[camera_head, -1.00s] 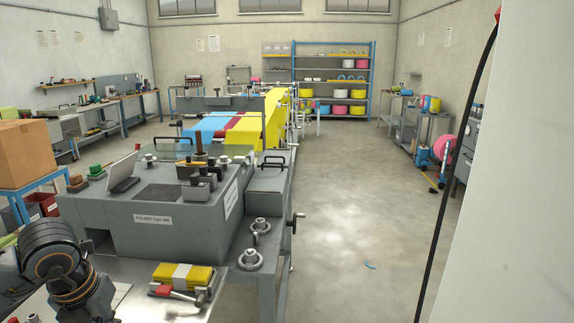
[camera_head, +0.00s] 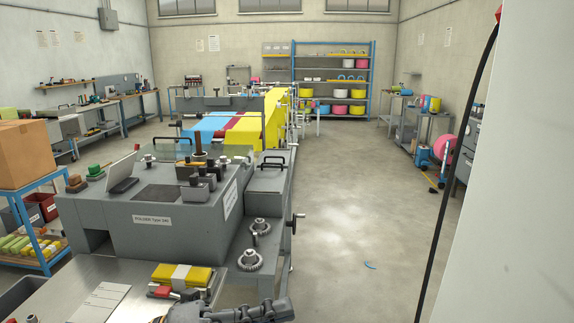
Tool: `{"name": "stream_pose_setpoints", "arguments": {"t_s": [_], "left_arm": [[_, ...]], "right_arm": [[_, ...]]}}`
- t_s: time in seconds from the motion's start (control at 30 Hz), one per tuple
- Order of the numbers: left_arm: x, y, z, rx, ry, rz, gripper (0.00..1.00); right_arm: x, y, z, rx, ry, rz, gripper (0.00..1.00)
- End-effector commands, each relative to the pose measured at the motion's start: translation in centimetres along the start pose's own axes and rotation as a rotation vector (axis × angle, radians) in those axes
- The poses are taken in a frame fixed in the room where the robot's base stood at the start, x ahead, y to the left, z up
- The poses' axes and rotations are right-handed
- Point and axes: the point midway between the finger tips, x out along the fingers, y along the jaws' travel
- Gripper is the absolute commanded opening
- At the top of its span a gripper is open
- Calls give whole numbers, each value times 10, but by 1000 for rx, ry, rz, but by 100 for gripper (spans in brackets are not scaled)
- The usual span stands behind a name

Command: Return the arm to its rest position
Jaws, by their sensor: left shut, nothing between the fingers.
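My left gripper (camera_head: 240,312) shows at the bottom edge of the head view, in front of the steel table's right end. Only its dark upper part is in the picture; the rest is cut off by the lower edge. It is shut and holds nothing. It is apart from the yellow folded cloth pack (camera_head: 190,273) with a white band, which lies on the table above and left of it. My right gripper is not in view.
A steel table (camera_head: 60,290) carries a white sheet (camera_head: 100,300) and a red-tipped tool beside the pack. The grey machine (camera_head: 150,225) stands behind. A cardboard box (camera_head: 25,155) sits on a blue rack at left. The floor (camera_head: 350,220) at right is mostly clear.

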Motion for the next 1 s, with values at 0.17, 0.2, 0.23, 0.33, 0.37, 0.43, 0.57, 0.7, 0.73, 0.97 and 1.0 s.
{"name": "stream_pose_setpoints", "arguments": {"t_s": [0.17,0.2,0.23,0.33,0.37,0.43,0.57,0.7,0.73,0.97,1.0], "left_arm": [[-26,-34,51,-287,-375,-373,0],[-40,-31,65,-357,-475,-429,0],[-51,-26,75,-414,-553,-466,0],[-94,8,102,-609,-824,-542,0],[-108,23,106,-670,-909,-551,0],[-141,63,109,-819,-1105,-548,0],[-193,145,84,-1087,-1428,-458,0],[-229,217,26,-1346,-1688,-286,0],[-234,228,13,-1392,-1728,-245,0],[-256,281,-83,-1679,-1929,47,0],[-258,286,-99,-1722,-1951,99,0]], "right_arm": [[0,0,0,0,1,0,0],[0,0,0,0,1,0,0],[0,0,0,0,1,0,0],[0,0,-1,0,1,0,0],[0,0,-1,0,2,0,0],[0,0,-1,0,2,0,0],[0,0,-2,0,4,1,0],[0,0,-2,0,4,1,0],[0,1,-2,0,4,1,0],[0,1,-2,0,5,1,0],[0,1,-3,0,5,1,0]]}}
